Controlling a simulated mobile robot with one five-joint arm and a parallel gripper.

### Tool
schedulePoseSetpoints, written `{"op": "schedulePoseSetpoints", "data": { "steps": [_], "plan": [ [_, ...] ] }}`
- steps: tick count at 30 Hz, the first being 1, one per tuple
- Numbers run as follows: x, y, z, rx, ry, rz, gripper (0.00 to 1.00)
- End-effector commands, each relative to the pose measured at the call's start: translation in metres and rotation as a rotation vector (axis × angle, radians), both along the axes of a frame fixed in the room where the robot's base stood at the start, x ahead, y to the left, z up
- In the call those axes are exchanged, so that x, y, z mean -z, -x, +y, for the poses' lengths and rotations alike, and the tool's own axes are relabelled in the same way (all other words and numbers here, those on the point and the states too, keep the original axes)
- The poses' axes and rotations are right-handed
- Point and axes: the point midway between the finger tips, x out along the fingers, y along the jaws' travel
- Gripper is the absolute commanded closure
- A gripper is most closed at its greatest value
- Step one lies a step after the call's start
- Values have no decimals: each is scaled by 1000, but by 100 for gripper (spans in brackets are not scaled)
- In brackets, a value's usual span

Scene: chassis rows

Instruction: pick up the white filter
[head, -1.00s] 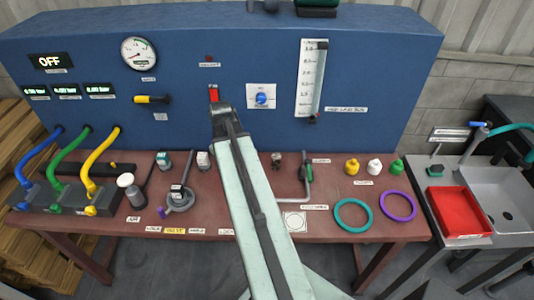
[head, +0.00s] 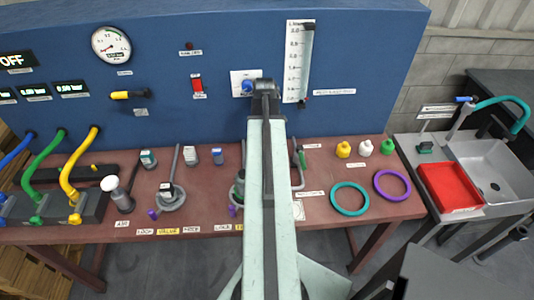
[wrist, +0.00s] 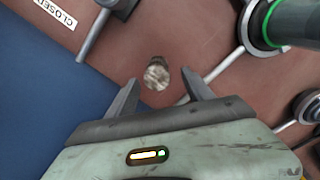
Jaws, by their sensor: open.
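A small white piece (head: 365,147), which I take for the white filter, stands upright on the red-brown bench between a yellow piece (head: 343,149) and a green piece (head: 387,146), at the right of the head view. My gripper (wrist: 160,78) is open in the wrist view. A short grey-beige metallic cylinder (wrist: 157,74) shows between its fingertips; no grip on it is visible. In the head view my arm reaches up and ends in front of the blue knob, well left of the white piece. My fingers are hidden there. The white piece is not in the wrist view.
A teal ring (head: 350,212) and a purple ring (head: 393,200) lie in front of the small pieces. A blue panel (head: 225,60) rises behind the bench. Levers and a green-handled part (wrist: 292,20) stand near my gripper. A red tray (head: 449,187) is beside the sink.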

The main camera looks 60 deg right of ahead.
Motion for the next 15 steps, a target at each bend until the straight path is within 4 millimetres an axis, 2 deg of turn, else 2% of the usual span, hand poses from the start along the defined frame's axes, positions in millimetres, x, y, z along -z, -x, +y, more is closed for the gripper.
{"op": "schedulePoseSetpoints", "data": {
  "steps": [3, 8, 15],
  "plan": [
    [23, 3, -2, 1, 0, 0, 40],
    [49, 4, -4, 1, 0, 0, 40],
    [48, 5, -4, 2, 0, 0, 40]
  ]
}}
